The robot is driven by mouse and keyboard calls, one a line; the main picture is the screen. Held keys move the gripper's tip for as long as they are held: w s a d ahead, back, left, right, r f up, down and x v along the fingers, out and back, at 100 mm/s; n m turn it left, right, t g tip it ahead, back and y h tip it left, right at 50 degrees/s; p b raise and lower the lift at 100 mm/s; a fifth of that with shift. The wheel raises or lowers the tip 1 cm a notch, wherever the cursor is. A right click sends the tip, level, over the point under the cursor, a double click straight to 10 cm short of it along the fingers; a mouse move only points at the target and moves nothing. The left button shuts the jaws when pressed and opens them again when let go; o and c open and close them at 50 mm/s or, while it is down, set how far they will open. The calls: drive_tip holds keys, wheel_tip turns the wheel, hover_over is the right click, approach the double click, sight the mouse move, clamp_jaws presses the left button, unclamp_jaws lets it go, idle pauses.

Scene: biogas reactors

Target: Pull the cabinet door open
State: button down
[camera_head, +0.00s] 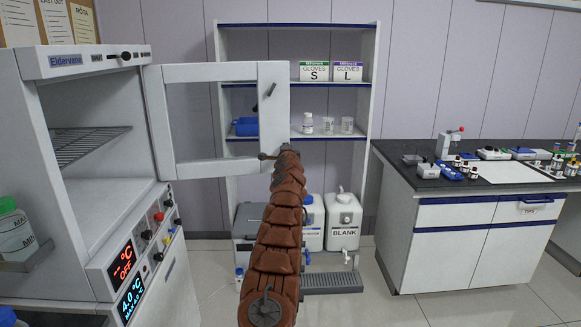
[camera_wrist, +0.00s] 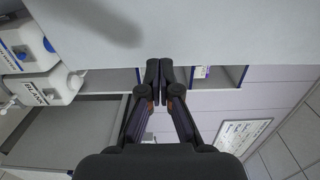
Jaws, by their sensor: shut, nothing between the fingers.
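The cabinet (camera_head: 95,62), labelled Eldervane, stands at the left with its inside and a wire shelf showing. Its white-framed door (camera_head: 272,120) with a clear window is swung wide open, out to the right from the cabinet's right side. A small dark handle (camera_head: 267,94) sits on the door's right part. My brown arm reaches up to the door's lower right corner and mostly hides my gripper in the head view. In the wrist view my gripper (camera_wrist: 160,75) is shut and empty, its fingertips by a pale panel (camera_wrist: 210,35), likely the door. I cannot tell if they touch.
A shelf unit (camera_head: 300,25) with glove boxes and bottles stands behind the door. White jugs (camera_head: 343,222) stand low beside my arm. A bench (camera_head: 400,205) with small instruments is at the right. Open floor lies between.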

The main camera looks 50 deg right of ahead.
drive_tip(key=s+d+b+v, duration=0.1)
drive_tip(key=b+v, duration=0.7)
drive_tip(key=v, duration=0.3)
drive_tip(key=shift+s+a, duration=0.2)
drive_tip(key=shift+s, duration=0.1)
idle(0.8)
drive_tip(key=shift+r, duration=0.1)
idle(0.4)
